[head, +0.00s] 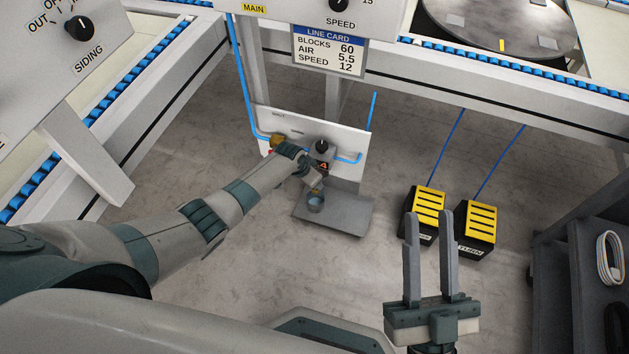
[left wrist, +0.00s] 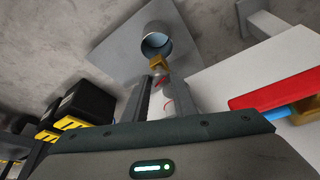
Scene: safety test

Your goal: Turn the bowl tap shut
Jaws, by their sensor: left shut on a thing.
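The bowl tap (left wrist: 158,64) is a small brass-coloured piece just above a round grey bowl (left wrist: 157,44). In the head view the bowl (head: 315,204) sits under the unit on the white panel. My left gripper (left wrist: 161,80) is shut on the tap, its two dark fingers on either side of it. In the head view my left gripper (head: 314,184) reaches down in front of the panel and partly hides the tap. The tap's exact turn cannot be told. My right gripper (head: 428,210) is open and empty, over the floor at the right.
A grey plate (head: 345,216) lies under the bowl. The white panel (head: 350,142) carries blue pipe and a black knob (head: 322,146). A red lever (left wrist: 275,88) is close on the wrist view's right. Two yellow-black pedals (head: 428,203) (head: 481,215) stand on the floor. A dark shelf (head: 570,260) is at right.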

